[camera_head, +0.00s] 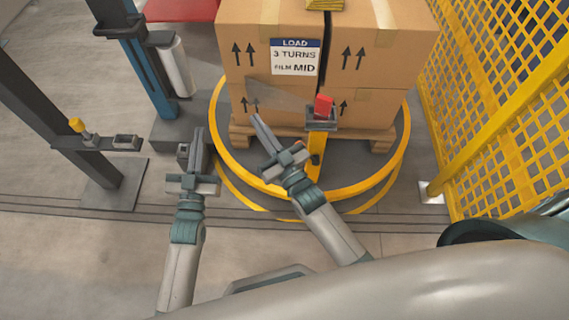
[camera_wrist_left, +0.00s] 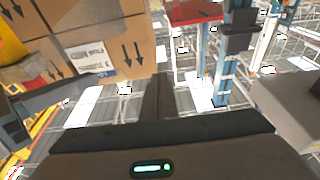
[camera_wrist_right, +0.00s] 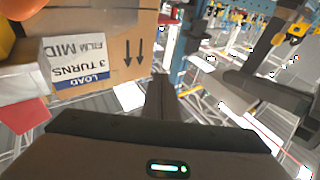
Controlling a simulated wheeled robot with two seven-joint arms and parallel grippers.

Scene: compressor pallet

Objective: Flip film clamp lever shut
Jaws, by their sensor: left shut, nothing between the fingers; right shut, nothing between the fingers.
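The film clamp is a grey bracket (camera_head: 321,123) on a yellow post (camera_head: 316,150) in front of the boxes. Its red lever (camera_head: 323,105) stands up from the bracket in the head view. My right gripper (camera_head: 256,118) is shut and empty, its tips left of the clamp and apart from it in the picture. My left gripper (camera_head: 197,131) is shut and empty, further left, outside the yellow ring. The closed fingers also show in the left wrist view (camera_wrist_left: 155,95) and the right wrist view (camera_wrist_right: 160,95). A red piece (camera_wrist_right: 28,114) shows at the right wrist view's left edge; I cannot tell whether it is the lever.
Stacked cartons (camera_head: 250,60) with a load label (camera_head: 295,57) stand on a wooden pallet (camera_head: 240,136) inside a yellow ring (camera_head: 222,150). A blue mast (camera_head: 145,65) with a film roll (camera_head: 174,65) and a dark post (camera_head: 60,125) stand left. Yellow mesh fencing (camera_head: 510,110) bounds the right.

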